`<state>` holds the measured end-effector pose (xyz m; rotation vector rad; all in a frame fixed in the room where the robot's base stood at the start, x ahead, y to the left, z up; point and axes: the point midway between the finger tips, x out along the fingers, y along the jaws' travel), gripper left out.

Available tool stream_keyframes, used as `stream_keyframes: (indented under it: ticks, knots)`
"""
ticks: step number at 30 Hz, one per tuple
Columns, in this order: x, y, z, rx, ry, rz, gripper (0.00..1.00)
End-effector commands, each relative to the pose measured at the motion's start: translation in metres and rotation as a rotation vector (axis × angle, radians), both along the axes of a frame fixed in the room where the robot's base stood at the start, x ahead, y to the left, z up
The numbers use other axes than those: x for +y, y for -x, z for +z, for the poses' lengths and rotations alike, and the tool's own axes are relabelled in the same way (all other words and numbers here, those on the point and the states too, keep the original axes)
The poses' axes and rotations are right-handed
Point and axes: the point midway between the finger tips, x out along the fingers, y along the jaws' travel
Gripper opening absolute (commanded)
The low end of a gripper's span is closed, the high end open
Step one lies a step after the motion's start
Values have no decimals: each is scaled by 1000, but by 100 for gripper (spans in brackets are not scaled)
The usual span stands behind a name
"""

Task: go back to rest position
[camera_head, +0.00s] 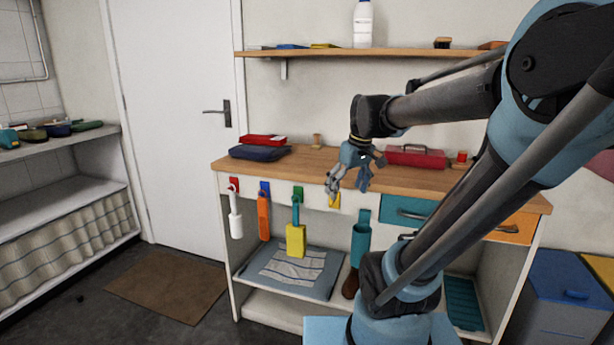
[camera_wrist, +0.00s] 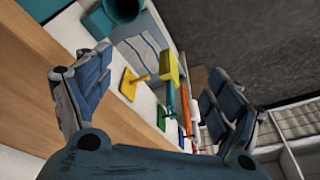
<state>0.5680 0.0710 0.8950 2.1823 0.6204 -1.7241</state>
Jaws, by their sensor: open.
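My gripper (camera_head: 348,184) is open and empty in the head view, at the end of my blue and grey arm. It hangs in front of the wooden-topped bench (camera_head: 330,172), near its front edge and above a yellow hook plate (camera_head: 335,201). In the wrist view the two fingers of my gripper (camera_wrist: 160,98) are spread wide apart. Between them show a yellow hook (camera_wrist: 131,84), a yellow hanging tool (camera_wrist: 170,67) and the bench front. Nothing is between the finger pads.
Hanging tools, white (camera_head: 236,215), orange (camera_head: 263,216) and teal (camera_head: 360,243), line the bench front. A red toolbox (camera_head: 415,157) and a dark blue folded item (camera_head: 259,153) lie on top. A shelf (camera_head: 380,53) runs above. The floor at left holds a brown mat (camera_head: 168,284).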

Motion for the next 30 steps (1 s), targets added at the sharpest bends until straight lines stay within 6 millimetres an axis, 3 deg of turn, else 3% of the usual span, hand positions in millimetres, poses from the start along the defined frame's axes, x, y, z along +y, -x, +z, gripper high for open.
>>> stream_keyframes:
  ticks: [1, 9, 15, 21, 30]
  knots:
    - [-9, 15, -12, 5, 5, -45, 85]
    - [-46, 84, -72, 26, 33, -287, 85]
    - [-65, 120, -112, 34, 48, -433, 85]
    - [-71, 135, -130, 35, 55, -499, 85]
    - [-71, 136, -131, 36, 56, -502, 85]
